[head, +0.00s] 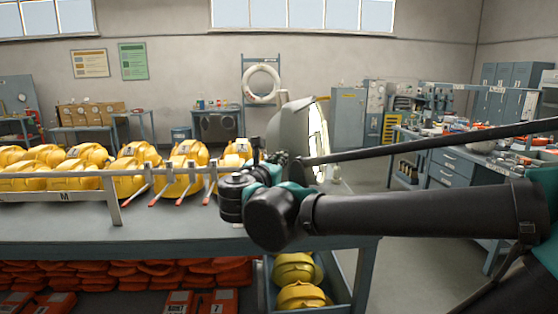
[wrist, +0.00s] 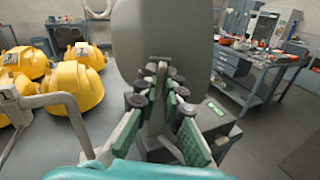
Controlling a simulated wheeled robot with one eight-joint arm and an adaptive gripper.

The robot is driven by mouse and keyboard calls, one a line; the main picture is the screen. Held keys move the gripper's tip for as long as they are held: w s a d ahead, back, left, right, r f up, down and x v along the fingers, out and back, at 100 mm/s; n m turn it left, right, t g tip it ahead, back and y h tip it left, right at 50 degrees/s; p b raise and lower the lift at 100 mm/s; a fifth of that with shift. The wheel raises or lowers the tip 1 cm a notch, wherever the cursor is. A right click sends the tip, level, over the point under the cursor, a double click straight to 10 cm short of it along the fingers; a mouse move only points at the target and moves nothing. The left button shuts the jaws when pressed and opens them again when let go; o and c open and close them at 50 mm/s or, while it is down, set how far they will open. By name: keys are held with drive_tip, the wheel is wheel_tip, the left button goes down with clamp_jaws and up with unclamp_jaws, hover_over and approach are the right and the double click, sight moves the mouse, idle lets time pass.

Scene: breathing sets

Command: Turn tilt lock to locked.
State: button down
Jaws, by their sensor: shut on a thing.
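A large round mirror (head: 291,130) with a grey back stands at the right end of the bench. Its grey back (wrist: 166,35) fills the upper middle of the wrist view. My gripper (head: 268,162) is at the lower part of the mirror, by its mount. In the wrist view my gripper (wrist: 165,98) has its green-padded fingers close together around a small part just below the mirror's back. That part appears to be the tilt lock, but the fingers mostly hide it. I cannot tell its setting.
Yellow breathing-set cases (head: 128,176) stand in a row on the bench (head: 180,235), left of my gripper, behind a grey rail (head: 114,200). Orange packs (head: 130,275) lie on the shelf below. Open floor (head: 405,230) lies to the right; a tool bench (head: 455,170) stands beyond.

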drive_tip(key=shift+s+d+f+m, duration=0.1)
drive_tip(key=shift+f+m, duration=0.05)
drive_tip(key=shift+m, duration=3.9)
drive_tip(key=shift+d+f+m, duration=0.1)
drive_tip(key=shift+m, duration=3.95)
drive_tip(key=c, duration=1.7)
unclamp_jaws()
drive_tip(key=shift+a, duration=0.1)
drive_tip(key=shift+v, duration=6)
